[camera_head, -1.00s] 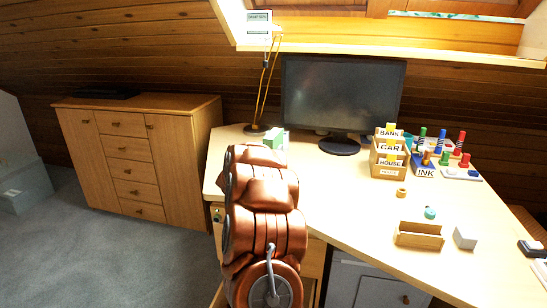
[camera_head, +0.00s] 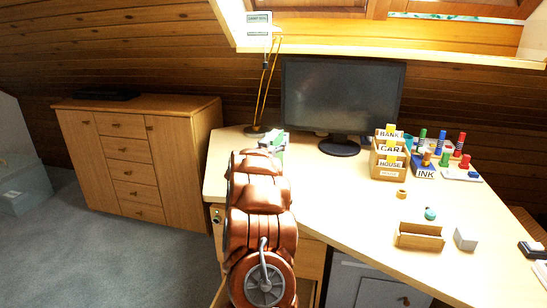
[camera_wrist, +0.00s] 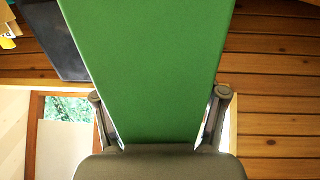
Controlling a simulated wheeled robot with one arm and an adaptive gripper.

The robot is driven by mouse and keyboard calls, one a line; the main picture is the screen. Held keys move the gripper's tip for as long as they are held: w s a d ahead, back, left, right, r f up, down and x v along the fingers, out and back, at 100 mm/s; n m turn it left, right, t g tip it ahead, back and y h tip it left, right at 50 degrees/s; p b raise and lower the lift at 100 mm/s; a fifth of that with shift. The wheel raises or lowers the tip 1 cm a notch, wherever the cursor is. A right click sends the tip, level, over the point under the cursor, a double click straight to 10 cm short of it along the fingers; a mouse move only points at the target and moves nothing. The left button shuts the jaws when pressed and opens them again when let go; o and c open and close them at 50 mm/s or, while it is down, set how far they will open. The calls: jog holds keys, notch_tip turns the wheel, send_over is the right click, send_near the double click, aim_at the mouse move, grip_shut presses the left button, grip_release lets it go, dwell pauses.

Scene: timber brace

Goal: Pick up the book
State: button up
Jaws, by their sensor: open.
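The book (camera_head: 280,137) shows as a small green and white block at the desk's back left, partly hidden behind my arm. In the wrist view a large green surface, which I take to be the book (camera_wrist: 145,50), fills the middle. My gripper (camera_wrist: 160,95) is open, with one finger at each side of this green surface. I cannot tell whether the fingers touch it. In the head view my arm covers most of the gripper.
A lamp (camera_head: 262,85) stands close behind the book, with a monitor (camera_head: 342,95) to its right. Card boxes (camera_head: 390,160), coloured pegs, an open wooden box (camera_head: 419,237) and a grey block (camera_head: 465,239) are on the right of the desk (camera_head: 340,200). The desk's middle is clear.

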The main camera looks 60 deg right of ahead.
grip_shut()
dwell(0.5)
